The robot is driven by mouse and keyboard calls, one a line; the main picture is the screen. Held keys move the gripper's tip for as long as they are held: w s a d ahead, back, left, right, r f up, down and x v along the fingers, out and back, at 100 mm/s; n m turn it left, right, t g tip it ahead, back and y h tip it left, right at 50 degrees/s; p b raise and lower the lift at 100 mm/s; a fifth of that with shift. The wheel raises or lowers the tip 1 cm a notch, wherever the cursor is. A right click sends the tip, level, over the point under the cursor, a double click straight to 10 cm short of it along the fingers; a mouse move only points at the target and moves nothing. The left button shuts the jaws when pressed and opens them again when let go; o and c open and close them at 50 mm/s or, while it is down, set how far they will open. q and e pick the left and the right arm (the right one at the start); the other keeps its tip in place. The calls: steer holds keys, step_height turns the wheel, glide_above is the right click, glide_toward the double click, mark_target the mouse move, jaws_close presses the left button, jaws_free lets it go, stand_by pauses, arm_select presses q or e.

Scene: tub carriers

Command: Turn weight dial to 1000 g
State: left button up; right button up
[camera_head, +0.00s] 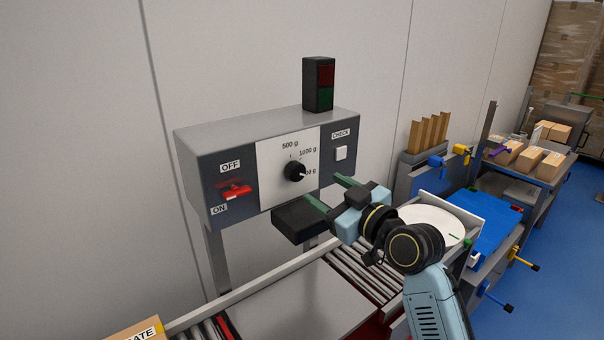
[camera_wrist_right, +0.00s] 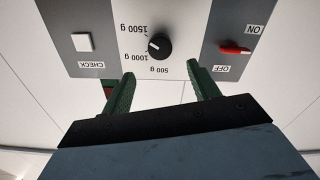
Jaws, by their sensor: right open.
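The weight dial (camera_head: 295,171) is a round black knob on a white plate (camera_head: 270,180) in the middle of the grey control box. Its white mark points to the right in the head view, toward the 1500 g label, which is partly hidden there. In the right wrist view, which is upside down, the dial (camera_wrist_right: 159,46) shows its mark on the 1500 g side. My right gripper (camera_head: 330,192) is open and empty, with its green fingers pointing at the panel. The dial lies beyond the fingertips (camera_wrist_right: 160,73), not between them. My left gripper is out of view.
A red switch (camera_head: 235,191) with OFF and ON labels is left of the dial. A white CHECK button (camera_head: 341,153) is to its right. A dark red-green lamp (camera_head: 319,84) stands on the box. A roller conveyor (camera_head: 355,268) runs below.

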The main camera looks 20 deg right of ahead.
mark_target(299, 173)
steer(key=p+x, duration=0.1)
steer(key=x, duration=0.8)
steer(key=shift+f, duration=0.1)
steer(key=shift+s, duration=0.1)
steer(key=c, duration=1)
steer(key=shift+o, duration=0.2)
